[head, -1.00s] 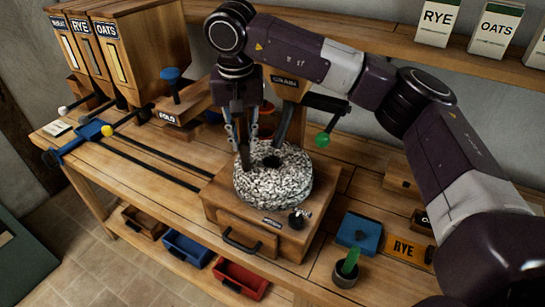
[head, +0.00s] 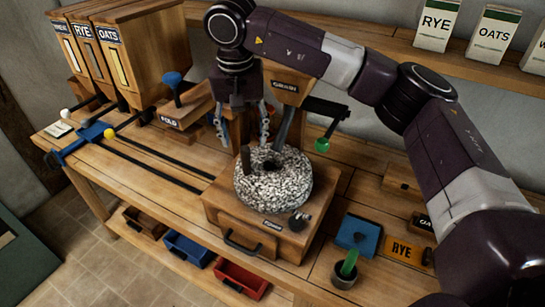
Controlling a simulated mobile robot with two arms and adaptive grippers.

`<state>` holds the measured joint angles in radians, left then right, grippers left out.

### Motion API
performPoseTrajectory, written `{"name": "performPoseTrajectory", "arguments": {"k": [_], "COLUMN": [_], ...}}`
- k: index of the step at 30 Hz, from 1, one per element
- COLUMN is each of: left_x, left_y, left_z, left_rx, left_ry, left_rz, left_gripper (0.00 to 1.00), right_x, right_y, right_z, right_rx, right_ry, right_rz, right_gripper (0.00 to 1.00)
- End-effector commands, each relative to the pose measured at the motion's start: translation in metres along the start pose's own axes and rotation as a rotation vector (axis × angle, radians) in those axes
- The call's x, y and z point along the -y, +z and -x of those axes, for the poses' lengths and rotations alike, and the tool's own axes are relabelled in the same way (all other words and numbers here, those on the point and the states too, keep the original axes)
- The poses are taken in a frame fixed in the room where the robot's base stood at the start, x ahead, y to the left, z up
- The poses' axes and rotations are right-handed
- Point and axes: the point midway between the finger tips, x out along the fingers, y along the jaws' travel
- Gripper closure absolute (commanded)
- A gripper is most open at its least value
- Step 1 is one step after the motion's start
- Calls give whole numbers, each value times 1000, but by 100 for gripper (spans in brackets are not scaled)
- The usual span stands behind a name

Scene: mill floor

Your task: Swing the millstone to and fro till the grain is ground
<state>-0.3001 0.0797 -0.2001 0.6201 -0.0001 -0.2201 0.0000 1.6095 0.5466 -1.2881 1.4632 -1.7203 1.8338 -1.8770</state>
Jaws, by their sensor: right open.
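The millstone (head: 262,193) is a round, speckled grey stone with a dark centre hole. It lies flat on a wooden mill box (head: 225,205) with a drawer handle in front. A dark upright peg (head: 245,159) stands on the stone's left rim. My right gripper (head: 243,138) is open and empty just above and behind the peg, its two fingers spread apart. A hopper labelled GRAIN (head: 285,87) stands behind the stone, with its chute reaching down toward the hole. Whether there is grain in the hole cannot be seen. My left gripper is not in view.
RYE and OATS bins (head: 128,60) stand at the back left, beside a blue slider (head: 92,130) on two dark rails. A green-knobbed lever (head: 322,145) is behind the stone.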

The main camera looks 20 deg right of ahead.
Motion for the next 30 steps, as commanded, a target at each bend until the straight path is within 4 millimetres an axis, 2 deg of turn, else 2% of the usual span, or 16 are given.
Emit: {"name": "performPoseTrajectory", "arguments": {"k": [1,18,30], "left_x": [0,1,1], "left_y": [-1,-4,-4], "left_z": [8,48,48], "left_rx": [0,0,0], "left_ry": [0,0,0], "left_rz": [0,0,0], "left_gripper": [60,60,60], "right_x": [0,0,0], "right_y": [-2,-10,-10], "right_z": [10,64,64], "right_rx": [0,0,0], "right_ry": [0,0,0], "right_rz": [0,0,0], "right_gripper": [48,48,48]}}
